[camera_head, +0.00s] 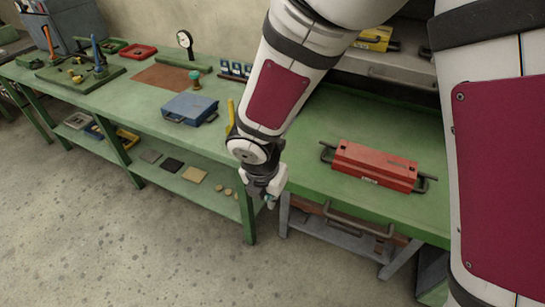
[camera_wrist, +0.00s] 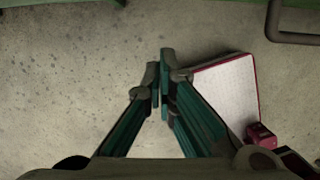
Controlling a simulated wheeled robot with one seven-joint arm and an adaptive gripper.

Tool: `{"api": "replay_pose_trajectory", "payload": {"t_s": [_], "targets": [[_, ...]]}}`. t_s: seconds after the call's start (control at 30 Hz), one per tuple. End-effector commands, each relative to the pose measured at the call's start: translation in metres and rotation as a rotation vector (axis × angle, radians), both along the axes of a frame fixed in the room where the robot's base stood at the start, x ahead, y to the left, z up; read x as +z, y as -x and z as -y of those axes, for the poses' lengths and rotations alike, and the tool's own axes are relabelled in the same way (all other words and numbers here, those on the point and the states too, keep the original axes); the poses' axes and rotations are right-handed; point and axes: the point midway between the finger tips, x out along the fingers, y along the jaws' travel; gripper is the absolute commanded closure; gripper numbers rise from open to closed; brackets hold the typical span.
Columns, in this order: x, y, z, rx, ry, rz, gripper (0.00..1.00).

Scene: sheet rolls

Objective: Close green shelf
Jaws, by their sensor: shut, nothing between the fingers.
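The green shelf (camera_head: 345,192) is pulled out of the rack at the right in the head view. A red box (camera_head: 375,165) with side handles lies on it. A bar handle (camera_head: 358,222) shows along the shelf's front. My gripper (camera_head: 270,203) points down beside the shelf's left front corner, apart from the handle. In the wrist view my gripper (camera_wrist: 161,75) is shut and empty over bare floor. A bar handle (camera_wrist: 293,38) and a green edge (camera_wrist: 300,3) show at that view's top right.
A green workbench (camera_head: 140,115) with tools and a blue case (camera_head: 189,109) runs to the left. Above the green shelf is a grey shelf (camera_head: 385,68) with a yellow case (camera_head: 376,38). The concrete floor (camera_head: 130,240) in front is free.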

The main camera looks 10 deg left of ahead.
Motion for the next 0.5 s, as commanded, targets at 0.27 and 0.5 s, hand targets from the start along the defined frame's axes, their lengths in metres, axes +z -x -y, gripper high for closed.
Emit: {"api": "replay_pose_trajectory", "payload": {"t_s": [0.27, 0.5], "targets": [[-0.022, -0.022, 0.009, -0.005, -0.001, 0.001, 1.00], [-0.022, -0.041, 0.015, -0.004, -0.001, 0.000, 1.00]]}}
